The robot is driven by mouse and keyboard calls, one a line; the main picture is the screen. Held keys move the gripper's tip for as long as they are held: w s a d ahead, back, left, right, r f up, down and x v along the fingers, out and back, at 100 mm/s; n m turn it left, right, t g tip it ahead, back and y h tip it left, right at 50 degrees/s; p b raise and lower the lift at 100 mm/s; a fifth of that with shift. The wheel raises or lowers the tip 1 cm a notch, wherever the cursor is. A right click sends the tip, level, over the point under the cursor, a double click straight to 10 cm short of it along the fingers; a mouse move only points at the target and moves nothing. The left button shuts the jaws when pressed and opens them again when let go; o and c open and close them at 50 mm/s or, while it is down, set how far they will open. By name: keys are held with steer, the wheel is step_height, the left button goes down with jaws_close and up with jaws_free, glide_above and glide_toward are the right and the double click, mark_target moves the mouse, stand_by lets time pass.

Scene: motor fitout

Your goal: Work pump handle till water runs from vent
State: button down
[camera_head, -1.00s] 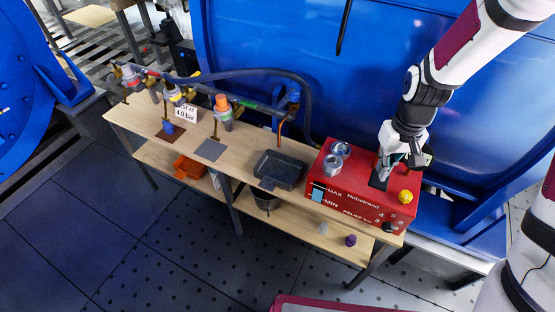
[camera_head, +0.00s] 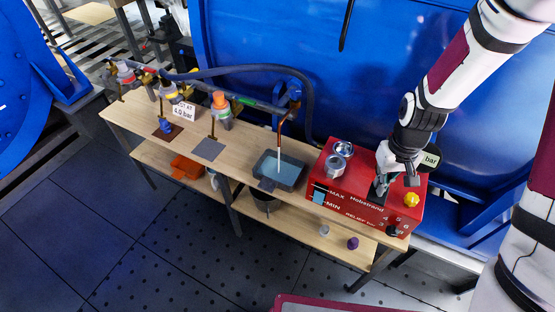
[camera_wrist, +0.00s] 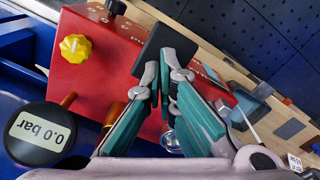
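The red pump box (camera_head: 345,192) stands at the right end of the bench. My gripper (camera_head: 382,186) is low over its top. In the wrist view the fingertips (camera_wrist: 163,72) are close together against a black part, the pump handle (camera_wrist: 166,48), and seem shut on it; the fingers hide much of it. The vent, a copper pipe (camera_head: 281,127), points down over the grey tray (camera_head: 291,183). A pale stream of water (camera_head: 279,152) runs from it into the tray, which holds bluish water. The round gauge (camera_wrist: 40,135) reads 0.0 bar.
Two metal cans (camera_head: 343,149) and a yellow knob (camera_head: 411,199) are on the pump box. Several valves, an orange-capped one (camera_head: 220,100) among them, and a "4.0 bar" card (camera_head: 184,109) are to the left. A blue hull wall (camera_head: 400,60) is behind.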

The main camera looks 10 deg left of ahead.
step_height(320, 180, up, 7)
steer(key=p, duration=0.3)
steer(key=shift+s+a, duration=0.15)
steer(key=shift+s, duration=0.3)
steer(key=shift+r, duration=0.2)
steer(key=shift+r+p, duration=0.85)
steer(key=shift+r, duration=1.55)
steer(key=s+r+m+t+b, duration=0.1)
steer(key=s+r+t+b, duration=0.35)
steer(key=r, duration=1.05)
steer(key=s+r, duration=0.3)
steer(key=s, duration=0.3)
steer(key=s+r+m+t+p, duration=0.1)
steer(key=s+r, duration=0.2)
steer(key=s, duration=0.4)
steer(key=shift+s+r, duration=0.25)
steer(key=shift+s, duration=0.05)
